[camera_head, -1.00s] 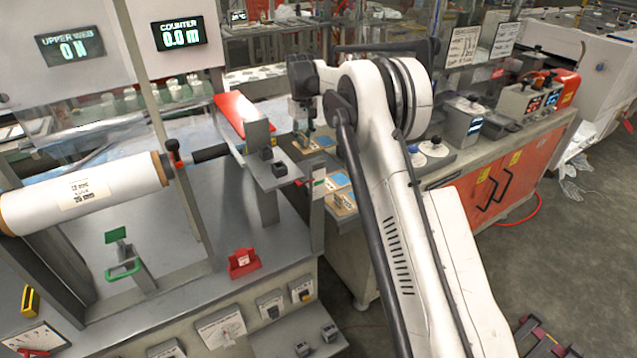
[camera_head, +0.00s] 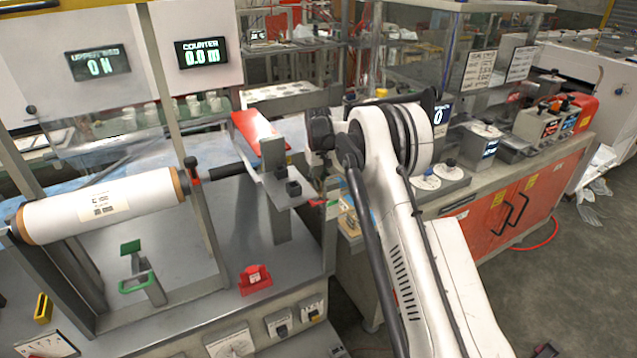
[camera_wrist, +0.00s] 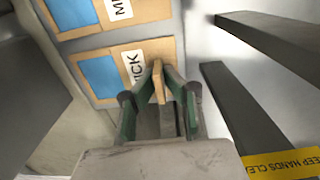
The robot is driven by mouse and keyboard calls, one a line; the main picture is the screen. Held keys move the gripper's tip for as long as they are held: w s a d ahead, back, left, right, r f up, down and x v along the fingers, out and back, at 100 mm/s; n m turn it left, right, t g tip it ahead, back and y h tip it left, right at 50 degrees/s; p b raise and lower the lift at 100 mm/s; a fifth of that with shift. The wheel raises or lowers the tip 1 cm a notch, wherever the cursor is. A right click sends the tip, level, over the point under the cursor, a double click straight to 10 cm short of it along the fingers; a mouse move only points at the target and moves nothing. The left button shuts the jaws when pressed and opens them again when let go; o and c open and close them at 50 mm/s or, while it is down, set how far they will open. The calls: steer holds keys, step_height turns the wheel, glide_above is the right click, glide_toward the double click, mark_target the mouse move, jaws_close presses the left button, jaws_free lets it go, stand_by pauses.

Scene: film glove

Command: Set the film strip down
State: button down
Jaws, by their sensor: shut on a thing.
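My gripper (camera_wrist: 160,100) points away from the camera in the wrist view, its green-sided fingers close together. They are shut on a narrow tan piece (camera_wrist: 158,82), which I take to be the film strip; it shows nearly edge-on and its far end is hard to make out. Just beyond it lies a tan card (camera_wrist: 150,50) with a blue square and a label partly reading "ICK". A second tan card (camera_wrist: 150,10) with a blue square (camera_wrist: 72,12) lies above it. In the head view my arm hides the fingers and the held piece.
Dark bars (camera_wrist: 245,115) stand right of my gripper, near a yellow "keep hands clear" label (camera_wrist: 285,165). In the head view a white film roll (camera_head: 100,205), a red block (camera_head: 254,279) and a green-handled holder (camera_head: 137,285) are on the left machine. An orange-doored bench (camera_head: 490,222) stands right.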

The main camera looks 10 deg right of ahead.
steer(key=c, duration=1.9)
jaws_free()
steer(key=shift+o, duration=0.2)
step_height(320, 180, up, 12)
steer(key=s+r+m+t, duration=0.1)
steer(key=s+r+t, duration=0.1)
steer(key=s+r, duration=0.95)
steer(key=s+r+m+t, duration=0.1)
steer(key=s+r+t, duration=0.1)
steer(key=s+r, duration=0.9)
steer(key=s+f+t, duration=0.1)
steer(key=s+f, duration=0.3)
steer(key=s, duration=0.6)
steer(key=s+f+t, duration=0.1)
steer(key=s+f, duration=0.2)
steer(key=s, duration=0.7)
steer(key=s+f+m+t, duration=0.1)
steer(key=s+f, duration=0.3)
steer(key=s, duration=0.7)
steer(key=shift+f+b, duration=0.3)
